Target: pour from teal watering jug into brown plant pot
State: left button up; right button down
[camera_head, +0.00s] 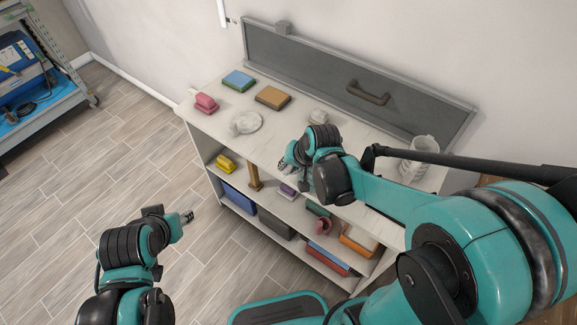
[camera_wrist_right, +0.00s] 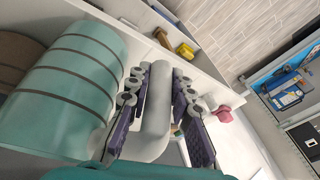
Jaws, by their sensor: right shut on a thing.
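The teal watering jug (camera_wrist_right: 68,85) fills the left of the right wrist view, a ribbed teal body with dark bands and a pale grey handle (camera_wrist_right: 155,110). My right gripper (camera_wrist_right: 158,100) is shut on that handle, one finger on each side. In the head view my right gripper (camera_head: 291,163) is at the front edge of the rack top, and I cannot make out the jug there. A brown rounded surface (camera_wrist_right: 17,60) shows behind the jug, too cropped to identify surely as the plant pot. My left gripper (camera_head: 187,217) is over the floor, apart from the rack; its opening is unclear.
The white rack (camera_head: 205,122) carries a pink item (camera_head: 206,103), a blue-green block (camera_head: 239,80), an orange-brown block (camera_head: 272,97) and a white round item (camera_head: 246,122). A white container (camera_head: 421,150) stands at right. Lower shelves hold several items. Floor at left is clear.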

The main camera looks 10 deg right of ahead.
jog(key=shift+r+p, duration=3)
jog(key=shift+r, duration=0.55)
jog(key=shift+a+n+h, duration=0.15)
jog(key=shift+n+h, duration=0.15)
jog(key=shift+h, duration=0.5)
jog(key=shift+f+h, duration=0.1)
jog(key=shift+h, duration=0.9)
